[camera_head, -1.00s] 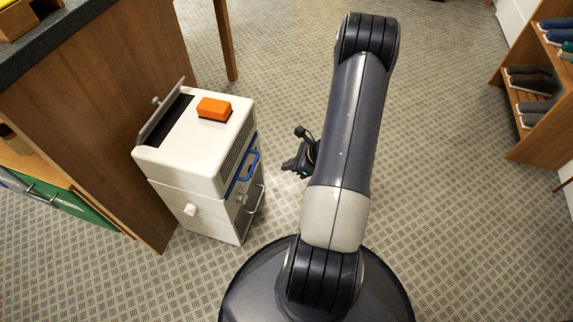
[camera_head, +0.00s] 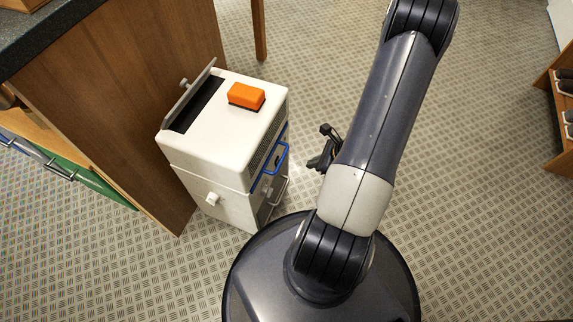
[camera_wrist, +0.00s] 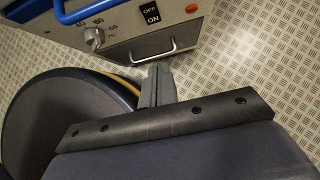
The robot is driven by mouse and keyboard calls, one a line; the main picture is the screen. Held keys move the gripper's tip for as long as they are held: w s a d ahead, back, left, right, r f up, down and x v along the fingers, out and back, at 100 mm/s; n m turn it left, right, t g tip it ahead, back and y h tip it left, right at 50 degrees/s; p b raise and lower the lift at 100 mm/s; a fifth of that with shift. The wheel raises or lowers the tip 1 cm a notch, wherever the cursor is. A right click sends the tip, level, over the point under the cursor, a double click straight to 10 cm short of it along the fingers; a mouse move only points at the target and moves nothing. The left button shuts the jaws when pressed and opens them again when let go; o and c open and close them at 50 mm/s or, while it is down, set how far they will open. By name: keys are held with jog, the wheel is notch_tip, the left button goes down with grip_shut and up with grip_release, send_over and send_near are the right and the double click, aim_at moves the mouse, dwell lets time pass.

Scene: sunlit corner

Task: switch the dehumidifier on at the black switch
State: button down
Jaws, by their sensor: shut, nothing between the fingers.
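The dehumidifier (camera_head: 228,145) is a white box on the floor beside a wooden counter. Its front panel (camera_wrist: 120,35) shows in the wrist view. The black switch (camera_wrist: 151,14) is at the panel's top middle, marked OFF above and ON below. I cannot tell which side is pressed. My gripper (camera_wrist: 158,72) is shut and empty, its tips just below the panel's silver handle in the picture. In the head view my gripper (camera_head: 319,163) hangs to the right of the dehumidifier, apart from it; the switch cannot be made out there.
A grey dial (camera_wrist: 94,38) is left of the switch and an orange-red light (camera_wrist: 191,7) right of it. A blue handle (camera_wrist: 85,10) and a silver handle (camera_wrist: 150,54) stick out. An orange block (camera_head: 246,95) lies on top near a raised flap (camera_head: 188,95). Floor to the right is clear.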

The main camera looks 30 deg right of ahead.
jog(key=w+a+f+b, duration=0.4)
jog(key=w+a+f, duration=0.1)
jog(key=w+f, duration=0.2)
jog(key=shift+a, duration=0.3)
